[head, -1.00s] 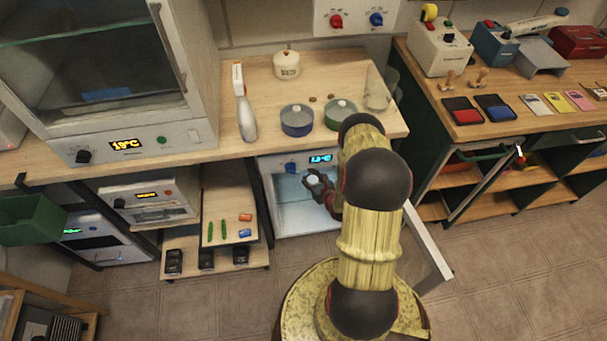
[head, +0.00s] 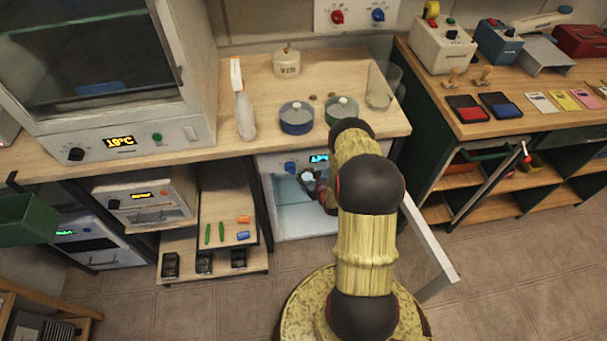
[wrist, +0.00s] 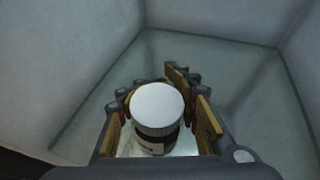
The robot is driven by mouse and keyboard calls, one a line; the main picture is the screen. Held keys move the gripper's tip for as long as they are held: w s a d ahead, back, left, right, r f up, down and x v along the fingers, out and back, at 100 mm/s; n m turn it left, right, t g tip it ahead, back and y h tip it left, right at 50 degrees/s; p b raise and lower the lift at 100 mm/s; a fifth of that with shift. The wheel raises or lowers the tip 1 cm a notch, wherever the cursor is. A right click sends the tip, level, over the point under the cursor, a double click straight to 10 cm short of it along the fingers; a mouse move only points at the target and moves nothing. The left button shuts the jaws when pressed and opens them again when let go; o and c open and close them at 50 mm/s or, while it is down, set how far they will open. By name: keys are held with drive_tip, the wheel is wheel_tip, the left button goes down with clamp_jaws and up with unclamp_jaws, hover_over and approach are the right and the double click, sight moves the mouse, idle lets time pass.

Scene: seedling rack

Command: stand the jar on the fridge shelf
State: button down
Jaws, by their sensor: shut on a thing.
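The jar (wrist: 157,110) has a white round lid and a dark body with a pale label. In the wrist view it stands upright between the fingers of my gripper (wrist: 165,125), which is shut on it. In the head view my gripper (head: 318,186) reaches into the open fridge (head: 285,222) under the bench, and the jar's pale lid (head: 306,176) shows at its tip. The glassy fridge shelf (wrist: 200,70) lies below and beyond the jar in the wrist view. I cannot tell whether the jar's base touches it.
The fridge door (head: 430,240) stands open at the right, beside my arm. Fridge walls (wrist: 80,60) close in on both sides of the gripper. The shelf beyond the jar looks clear. A small shelf rack (head: 225,215) with small items stands left of the fridge.

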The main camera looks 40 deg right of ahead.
sight(310, 180)
drive_tip(key=shift+f, duration=0.1)
drive_tip(key=c, duration=1.2)
unclamp_jaws()
drive_tip(key=shift+c, duration=0.2)
drive_tip(key=p+v, duration=0.4)
drive_tip(key=v, duration=0.7)
drive_tip(key=shift+s, duration=0.1)
drive_tip(key=shift+s+a+r, duration=0.15)
drive_tip(key=shift+s+r, duration=0.15)
drive_tip(key=shift+s, duration=0.1)
